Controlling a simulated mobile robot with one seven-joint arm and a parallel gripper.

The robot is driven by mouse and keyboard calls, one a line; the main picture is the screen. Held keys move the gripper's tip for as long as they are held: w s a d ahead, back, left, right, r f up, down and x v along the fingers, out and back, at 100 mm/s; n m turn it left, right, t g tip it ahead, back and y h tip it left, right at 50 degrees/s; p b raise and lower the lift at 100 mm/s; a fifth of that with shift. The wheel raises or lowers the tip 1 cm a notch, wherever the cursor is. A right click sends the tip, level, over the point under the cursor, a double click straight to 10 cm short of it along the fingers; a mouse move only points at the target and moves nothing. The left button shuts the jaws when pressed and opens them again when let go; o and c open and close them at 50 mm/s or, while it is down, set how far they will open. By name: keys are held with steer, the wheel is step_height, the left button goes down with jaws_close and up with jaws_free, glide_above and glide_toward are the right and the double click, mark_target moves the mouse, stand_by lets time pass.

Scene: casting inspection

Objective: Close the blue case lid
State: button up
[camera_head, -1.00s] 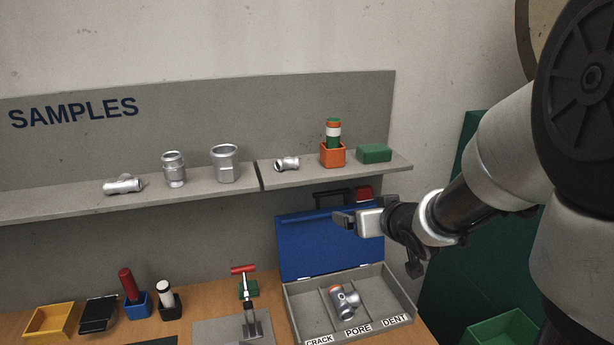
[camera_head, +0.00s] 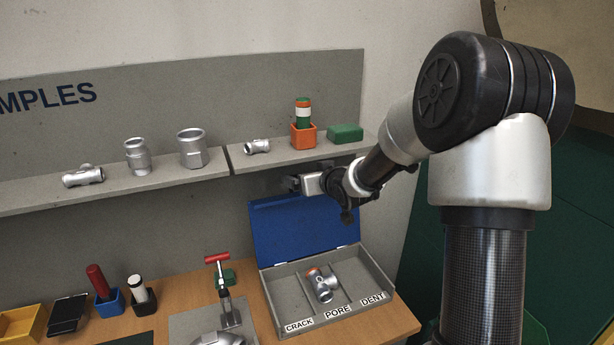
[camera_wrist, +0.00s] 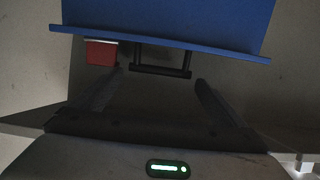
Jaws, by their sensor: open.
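The blue case lid (camera_head: 305,226) stands raised at the back of the grey case (camera_head: 378,262) in the head view. The case is open, and a metal pipe fitting with an orange end (camera_head: 322,284) lies in its middle compartment, labelled PORE. My gripper (camera_head: 288,184) is open and empty above the lid's top edge, in front of the wall below the shelf. In the wrist view the blue lid (camera_wrist: 165,18) fills the top, with its edge, a dark handle (camera_wrist: 160,70) and a red block (camera_wrist: 101,53) below it. My fingers (camera_wrist: 155,95) are spread apart there.
The shelf (camera_head: 215,172) above holds several metal fittings, an orange cup (camera_head: 303,138) and a green block (camera_head: 345,133) close to my arm. A red-handled clamp (camera_head: 224,290) stands left of the case. Blue and black holders and trays stand further left.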

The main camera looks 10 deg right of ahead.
steer(key=shift+x, duration=1.3)
steer(key=c, duration=1.2)
steer(key=shift+s+f+b, duration=0.1)
steer(key=shift+b, duration=0.25)
